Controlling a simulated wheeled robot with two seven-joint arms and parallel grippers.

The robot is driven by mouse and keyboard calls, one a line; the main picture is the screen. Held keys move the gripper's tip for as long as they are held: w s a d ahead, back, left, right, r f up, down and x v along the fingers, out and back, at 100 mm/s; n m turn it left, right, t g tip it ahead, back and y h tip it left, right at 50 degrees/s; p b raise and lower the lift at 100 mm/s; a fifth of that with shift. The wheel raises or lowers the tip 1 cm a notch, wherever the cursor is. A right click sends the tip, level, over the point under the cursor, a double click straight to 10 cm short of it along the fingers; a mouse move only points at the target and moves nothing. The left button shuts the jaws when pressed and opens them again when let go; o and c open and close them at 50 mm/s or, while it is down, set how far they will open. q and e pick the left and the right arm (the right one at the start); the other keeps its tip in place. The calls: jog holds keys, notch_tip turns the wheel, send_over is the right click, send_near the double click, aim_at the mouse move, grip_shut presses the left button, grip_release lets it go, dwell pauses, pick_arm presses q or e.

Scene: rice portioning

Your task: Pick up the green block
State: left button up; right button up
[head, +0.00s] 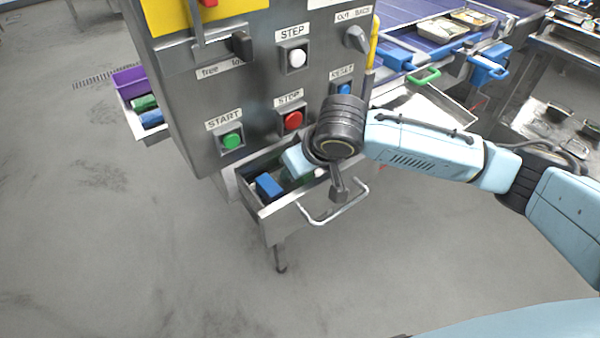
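An open metal drawer (262,214) sticks out below the control panel. A blue block (268,186) lies in its left part. My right arm comes in from the right, and its wrist covers much of the drawer. A dark part of my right gripper (338,188) points down near the drawer's front handle; its fingers are not clear, so I cannot tell if it is open or holds anything. Any green block in this drawer is mostly hidden by the wrist. A green block (143,103) lies in another tray at the left. My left gripper is out of view.
The panel (260,90) with labelled buttons stands close behind the drawer. The drawer's handle (335,211) juts forward. The left tray (128,112) also holds a purple bin (130,80) and a blue block (151,119). A conveyor (425,20) with food trays is at the back right. The floor in front is clear.

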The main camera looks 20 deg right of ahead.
jog(key=shift+w+f, duration=0.1)
jog(key=shift+f, duration=0.15)
jog(key=c, duration=1.1)
jog(key=shift+r, duration=0.15)
